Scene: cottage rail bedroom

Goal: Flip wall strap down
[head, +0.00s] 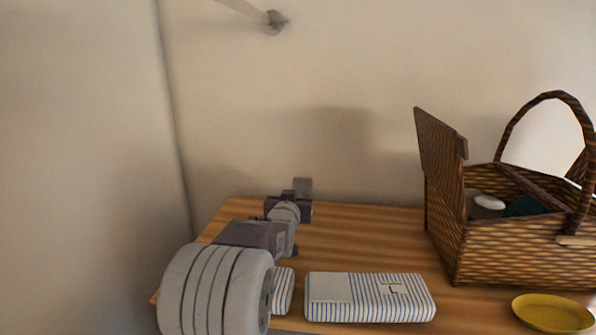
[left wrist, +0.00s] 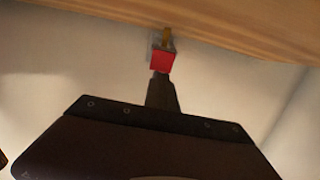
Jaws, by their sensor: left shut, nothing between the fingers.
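A small grey wall fitting (head: 303,185) shows on the wall just above the back edge of the wooden top, partly hidden behind my left gripper (head: 300,207). In the left wrist view, a small grey block with a red face (left wrist: 162,60) and a short brass-coloured piece (left wrist: 166,38) shows just beyond the fingertips of my left gripper (left wrist: 161,78). The fingers are together with nothing between them. I cannot tell whether they touch the red face. A strap is not clearly recognisable. My right gripper is in neither view.
The wooden top (head: 365,235) carries a striped padded bundle (head: 400,298), a second striped piece (head: 284,290) partly behind my arm, a wicker basket (head: 520,250) with its lid raised, and a yellow dish (head: 552,313). A rail bracket (head: 275,21) is on the wall above.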

